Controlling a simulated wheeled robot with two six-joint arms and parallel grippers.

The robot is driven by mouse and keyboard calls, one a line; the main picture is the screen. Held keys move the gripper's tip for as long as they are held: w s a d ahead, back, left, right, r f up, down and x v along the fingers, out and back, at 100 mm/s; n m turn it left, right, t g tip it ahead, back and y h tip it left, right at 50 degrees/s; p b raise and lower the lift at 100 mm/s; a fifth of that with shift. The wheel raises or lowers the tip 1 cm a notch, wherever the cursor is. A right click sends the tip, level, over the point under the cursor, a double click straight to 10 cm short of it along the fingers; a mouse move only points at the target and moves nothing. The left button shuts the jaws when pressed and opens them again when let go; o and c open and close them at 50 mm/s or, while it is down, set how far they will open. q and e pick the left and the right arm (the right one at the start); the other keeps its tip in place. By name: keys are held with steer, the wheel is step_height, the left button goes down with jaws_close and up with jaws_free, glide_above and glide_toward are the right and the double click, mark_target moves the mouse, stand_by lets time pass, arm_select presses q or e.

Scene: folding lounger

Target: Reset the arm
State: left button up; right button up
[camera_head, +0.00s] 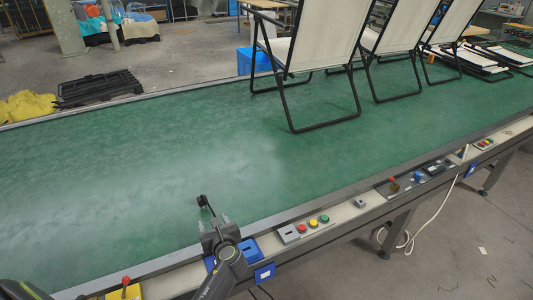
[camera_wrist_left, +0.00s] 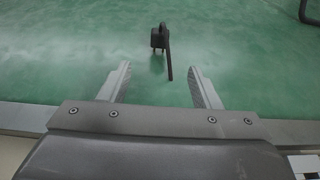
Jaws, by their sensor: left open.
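My left gripper (camera_head: 214,221) is over the near edge of the green conveyor belt (camera_head: 150,150) in the head view. Its two fingers are apart and nothing is between them; they also show in the left wrist view (camera_wrist_left: 160,70). A small black part with a thin rod (camera_head: 204,202) is on or just above the belt, a little beyond the fingertips. In the left wrist view the black part (camera_wrist_left: 159,38) is ahead of the fingers and apart from them. I cannot tell whether it touches the belt. My right gripper is not in view.
Several folding loungers with cream fabric and black frames (camera_head: 318,38) stand on the belt's far right. Red, yellow and green buttons (camera_head: 313,223) sit on the near rail. Folded black frames (camera_head: 98,88) lie beyond the belt. The belt's left and middle are mostly clear.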

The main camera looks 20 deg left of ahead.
arm_select(q)
steer(key=shift+s+a+f, duration=0.1)
steer(key=shift+s+a, duration=0.05)
steer(key=s+f+n+g+h, duration=0.1)
steer(key=s+n+g+h, duration=0.25)
steer(key=s+n, duration=1.25)
steer(key=s+d+r+n+g+h, duration=0.1)
steer(key=s+d+r+n+h, duration=0.15)
steer(key=s+d+n, duration=0.35)
steer(key=s+d+r+n+g+h, duration=0.1)
steer(key=s+d+r+n+h, duration=0.15)
steer(key=s+n, duration=0.4)
step_height(320, 180, down, 26)
steer(key=s+a+m+g+h, duration=0.1)
steer(key=s+a+m+g, duration=0.1)
steer(key=s+d+f, duration=0.1)
steer(key=s+f, duration=1.3)
steer(key=f, duration=0.1)
steer(key=shift+d+g, duration=0.25)
steer(key=shift+g, duration=0.2)
